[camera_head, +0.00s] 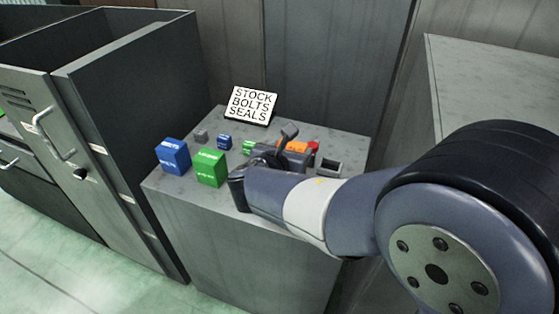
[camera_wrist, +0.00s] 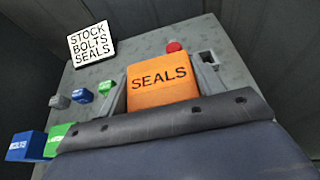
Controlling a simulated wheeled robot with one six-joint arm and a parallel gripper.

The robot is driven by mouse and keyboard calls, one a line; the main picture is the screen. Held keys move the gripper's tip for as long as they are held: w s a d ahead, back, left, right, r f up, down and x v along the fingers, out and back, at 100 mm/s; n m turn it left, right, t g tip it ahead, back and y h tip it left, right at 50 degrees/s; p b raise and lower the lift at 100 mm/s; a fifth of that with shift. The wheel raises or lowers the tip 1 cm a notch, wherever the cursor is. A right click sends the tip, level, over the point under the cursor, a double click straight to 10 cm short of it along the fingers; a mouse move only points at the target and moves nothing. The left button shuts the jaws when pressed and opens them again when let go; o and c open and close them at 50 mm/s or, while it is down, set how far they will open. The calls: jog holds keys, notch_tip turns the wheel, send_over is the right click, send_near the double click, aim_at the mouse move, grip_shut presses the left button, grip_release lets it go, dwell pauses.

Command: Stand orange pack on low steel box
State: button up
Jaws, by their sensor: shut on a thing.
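The orange pack (camera_wrist: 160,83), marked SEALS, sits between the two jaws of my gripper in the wrist view. In the head view a small part of the orange pack (camera_head: 297,147) shows beyond my gripper (camera_head: 282,152), which is shut on it. The pack is over the top of a low steel box (camera_head: 225,207), towards its right side. My wrist hides most of the pack in the head view. I cannot tell whether its underside touches the surface.
On the steel box stand a large blue pack (camera_head: 173,156), a large green pack (camera_head: 209,167), a small blue pack (camera_head: 224,142), a small grey block (camera_head: 201,135), a sign (camera_head: 251,105) and a red item (camera_wrist: 173,46). A tall grey cabinet (camera_head: 140,110) stands left.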

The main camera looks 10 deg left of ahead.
notch_tip(320, 180, down, 8)
jog(key=shift+f+b, duration=0.1)
jog(key=shift+b, duration=0.7)
jog(key=shift+f, duration=0.1)
jog(key=o, duration=1.1)
jog(key=shift+o, duration=0.2)
jog(key=shift+r, duration=0.2)
jog(key=p+v, duration=0.1)
jog(key=v, duration=1.1)
jog(key=shift+f, duration=0.1)
